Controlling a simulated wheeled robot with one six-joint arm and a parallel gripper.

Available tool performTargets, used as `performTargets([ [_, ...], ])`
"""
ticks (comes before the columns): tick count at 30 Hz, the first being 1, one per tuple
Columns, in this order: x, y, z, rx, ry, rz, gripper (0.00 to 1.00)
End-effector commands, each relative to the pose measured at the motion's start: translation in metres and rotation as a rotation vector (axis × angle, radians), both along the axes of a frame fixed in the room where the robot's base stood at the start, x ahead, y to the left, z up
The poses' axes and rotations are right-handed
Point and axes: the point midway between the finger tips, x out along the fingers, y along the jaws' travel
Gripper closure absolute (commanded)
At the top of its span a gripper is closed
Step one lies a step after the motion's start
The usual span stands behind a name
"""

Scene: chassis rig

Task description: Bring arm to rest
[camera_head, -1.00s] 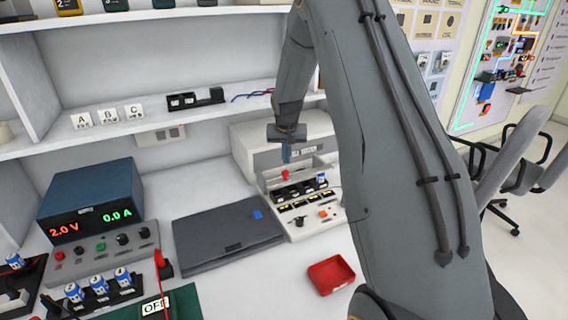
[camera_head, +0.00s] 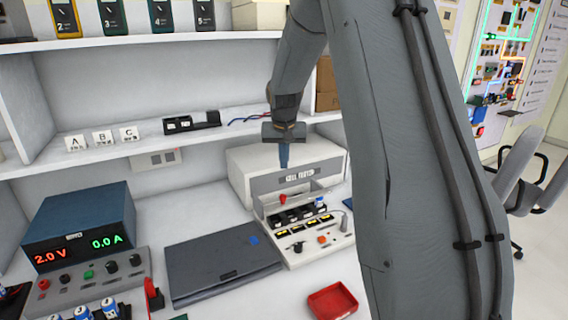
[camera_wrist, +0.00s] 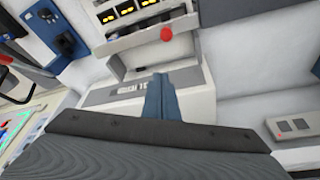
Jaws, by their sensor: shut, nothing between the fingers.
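My gripper (camera_head: 284,156) is shut and empty. It points down in front of the white bench device (camera_head: 240,172) with the yellow displays, above its back part. In the wrist view the blue fingers (camera_wrist: 160,97) are together, with the device's red knob (camera_wrist: 167,34) beyond them. My grey arm runs down the right side of the head view and hides part of the bench there.
A dark flat case (camera_head: 222,266), a red tray (camera_head: 332,301) and a power supply (camera_head: 82,222) reading 2.0 V and 0.0 A stand on the bench. Shelves (camera_head: 110,154) with A, B, C blocks are behind. A chair (camera_head: 518,182) is at right.

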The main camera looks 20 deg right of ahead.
Motion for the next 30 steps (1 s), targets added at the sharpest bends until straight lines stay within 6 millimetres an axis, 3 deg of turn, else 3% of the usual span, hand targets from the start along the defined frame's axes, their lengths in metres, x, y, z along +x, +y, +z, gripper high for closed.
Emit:
performTargets([
  [8, -0.002, 0.001, 0.000, 0.001, 0.001, 0.002, 1.00],
  [11, -0.016, 0.013, -0.001, 0.003, 0.014, 0.027, 1.00],
  [14, -0.052, 0.041, -0.006, 0.011, 0.047, 0.083, 1.00],
  [21, -0.193, 0.117, -0.026, 0.036, 0.155, 0.274, 1.00],
  [24, -0.247, 0.137, -0.036, 0.043, 0.195, 0.341, 1.00],
  [27, -0.288, 0.149, -0.043, 0.048, 0.222, 0.388, 1.00],
  [30, -0.314, 0.155, -0.048, 0.051, 0.239, 0.418, 1.00],
])
